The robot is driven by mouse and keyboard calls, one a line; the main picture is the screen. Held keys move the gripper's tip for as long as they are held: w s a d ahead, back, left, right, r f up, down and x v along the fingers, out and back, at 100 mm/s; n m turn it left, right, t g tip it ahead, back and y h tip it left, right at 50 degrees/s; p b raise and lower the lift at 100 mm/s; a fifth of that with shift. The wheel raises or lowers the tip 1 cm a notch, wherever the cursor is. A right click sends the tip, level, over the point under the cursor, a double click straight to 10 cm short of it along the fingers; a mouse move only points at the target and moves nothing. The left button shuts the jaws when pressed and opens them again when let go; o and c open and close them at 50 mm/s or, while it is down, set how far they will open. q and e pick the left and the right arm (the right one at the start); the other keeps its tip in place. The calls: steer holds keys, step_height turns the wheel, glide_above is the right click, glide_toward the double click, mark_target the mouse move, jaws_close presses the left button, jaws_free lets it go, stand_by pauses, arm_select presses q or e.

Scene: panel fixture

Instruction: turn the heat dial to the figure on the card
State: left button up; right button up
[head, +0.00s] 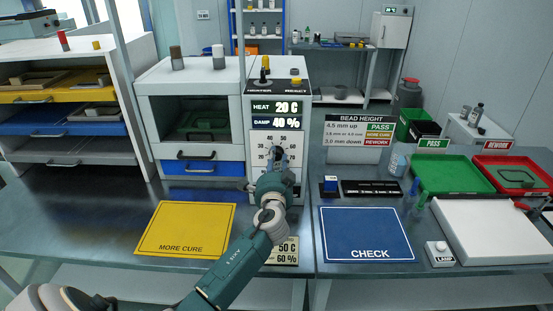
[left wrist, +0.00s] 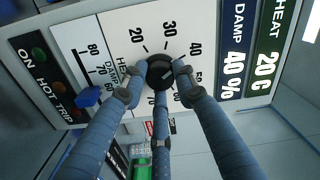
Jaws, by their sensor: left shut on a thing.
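The heat dial (left wrist: 160,74) is a round black knob on the white panel, with figures 20, 30, 40 and on around it. My left gripper (left wrist: 160,80) has its blue fingers around the dial and is shut on it. In the head view the left gripper (head: 277,160) covers most of the dial. A pale mark shows on the knob, but the figure it points at is hard to tell. The display (head: 277,115) reads HEAT 20 C and DAMP 40 %. The card (head: 288,252) below shows 50 C and 60 %, partly behind my left arm.
A blue damp slider (left wrist: 88,96) sits beside the dial. A yellow MORE CURE mat (head: 186,225) lies left and a blue CHECK mat (head: 366,240) right. A green PASS tray (head: 450,180), a red REWORK tray (head: 518,178) and a LAMP button (head: 438,248) are farther right.

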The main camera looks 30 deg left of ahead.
arm_select(q)
steer(key=m+p, duration=0.3)
steer(key=m, duration=0.7)
steer(key=shift+a+f+p, duration=0.1)
steer(key=shift+f+p, duration=0.05)
steer(key=shift+p, duration=0.2)
steer(key=shift+m, duration=0.5)
steer(key=o, duration=1.1)
steer(key=shift+s+a, duration=0.1)
steer(key=shift+o, duration=0.2)
steer(key=v, duration=1.2)
